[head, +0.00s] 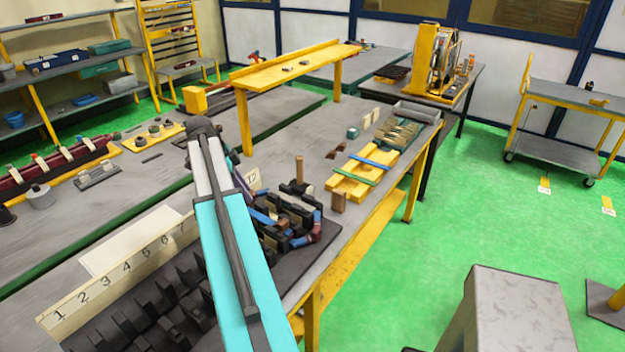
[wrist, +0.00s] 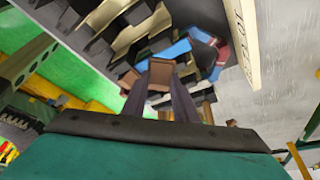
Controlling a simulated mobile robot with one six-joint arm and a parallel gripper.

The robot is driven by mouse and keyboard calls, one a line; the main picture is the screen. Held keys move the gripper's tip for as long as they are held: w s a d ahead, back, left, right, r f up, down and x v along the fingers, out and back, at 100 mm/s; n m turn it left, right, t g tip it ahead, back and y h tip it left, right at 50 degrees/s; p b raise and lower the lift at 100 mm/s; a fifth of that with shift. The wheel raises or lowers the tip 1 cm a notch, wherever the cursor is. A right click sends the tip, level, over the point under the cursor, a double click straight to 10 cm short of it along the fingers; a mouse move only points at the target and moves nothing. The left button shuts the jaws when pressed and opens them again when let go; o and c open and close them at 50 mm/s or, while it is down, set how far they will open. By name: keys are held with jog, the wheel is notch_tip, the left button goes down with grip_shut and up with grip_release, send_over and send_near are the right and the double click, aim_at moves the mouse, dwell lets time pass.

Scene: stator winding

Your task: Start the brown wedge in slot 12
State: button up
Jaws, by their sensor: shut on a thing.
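In the wrist view my gripper (wrist: 163,92) is shut on a small brown wedge (wrist: 160,73), which sticks out beyond the fingertips. The wedge is in front of the dark stator teeth and beside a blue and red coil (wrist: 190,52); whether it touches a slot cannot be told. In the head view the stator (head: 170,318) lies on the near bench with a numbered strip (head: 118,275) along its left side. The "12" label (head: 252,179) shows just right of my arm. My arm hides the gripper and part of the slot row there.
A wooden stick (head: 299,168) and a brown block (head: 339,201) stand near the stator's far end. A yellow rack (head: 350,187) with blue and green strips lies beyond, and a yellow raised shelf (head: 290,66) stands behind.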

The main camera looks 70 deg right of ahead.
jog(key=s+d+m+y+p, duration=0.1)
jog(key=s+d+m+y, duration=0.1)
jog(key=s+d+m, duration=0.3)
jog(key=s+d+m+y+p, duration=0.1)
jog(key=s+d+m, duration=0.3)
jog(key=s, duration=0.9)
jog(key=shift+s+d+m+y+p, duration=0.3)
jog(key=shift+s+d+m+y, duration=0.1)
jog(key=shift+d, duration=0.85)
jog(key=shift+w+f, duration=0.1)
jog(key=shift+f, duration=0.2)
jog(key=shift+f+b, duration=1.45)
jog(key=shift+f, duration=1.55)
jog(key=shift+f, duration=0.2)
jog(key=shift+w+d, duration=0.25)
jog(key=shift+w, duration=0.65)
jog(key=o, duration=1.1)
jog(key=shift+o, duration=0.2)
